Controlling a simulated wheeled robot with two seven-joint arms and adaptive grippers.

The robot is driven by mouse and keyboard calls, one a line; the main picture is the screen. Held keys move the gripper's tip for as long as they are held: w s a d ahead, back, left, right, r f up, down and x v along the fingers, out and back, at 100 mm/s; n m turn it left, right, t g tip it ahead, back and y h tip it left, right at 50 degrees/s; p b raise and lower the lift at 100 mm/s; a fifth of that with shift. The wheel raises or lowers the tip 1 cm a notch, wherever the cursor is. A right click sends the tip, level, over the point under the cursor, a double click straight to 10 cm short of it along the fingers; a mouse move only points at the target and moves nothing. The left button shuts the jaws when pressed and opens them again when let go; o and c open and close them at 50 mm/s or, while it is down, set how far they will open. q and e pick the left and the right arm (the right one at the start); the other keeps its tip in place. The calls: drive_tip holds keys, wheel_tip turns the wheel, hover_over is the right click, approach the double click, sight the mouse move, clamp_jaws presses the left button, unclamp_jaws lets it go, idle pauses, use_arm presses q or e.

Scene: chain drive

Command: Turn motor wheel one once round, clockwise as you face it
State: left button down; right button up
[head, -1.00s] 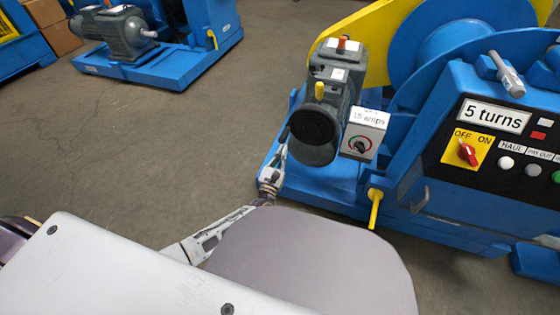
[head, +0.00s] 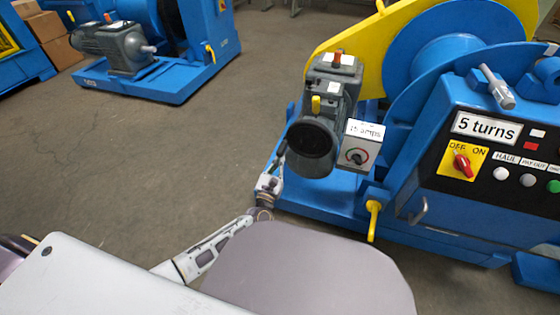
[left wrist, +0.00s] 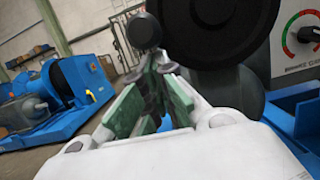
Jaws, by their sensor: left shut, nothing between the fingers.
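The motor wheel (head: 311,148) is a black disc on the near end of the grey motor (head: 335,92), in the middle of the head view. It also shows large at the top of the left wrist view (left wrist: 220,30). A dark round knob (left wrist: 143,31), apparently its crank handle, stands at the wheel's left side. My left gripper (head: 279,168) is at the wheel's lower left, just below the knob. Its fingers (left wrist: 156,82) are shut with nothing between them. I cannot tell whether they touch the knob. My right gripper is out of view.
A white box with a dial (head: 357,155) is right of the wheel. The control panel (head: 490,135) reads "5 turns" and has a red OFF/ON switch (head: 461,162). A yellow lever (head: 373,220) stands below. Another blue machine (head: 160,75) is at the back left, with open floor between.

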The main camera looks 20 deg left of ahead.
use_arm(q)
drive_tip(key=shift+a+r+m+h+p, duration=0.35)
drive_tip(key=shift+r+m+p, duration=0.25)
drive_tip(key=shift+m, duration=0.2)
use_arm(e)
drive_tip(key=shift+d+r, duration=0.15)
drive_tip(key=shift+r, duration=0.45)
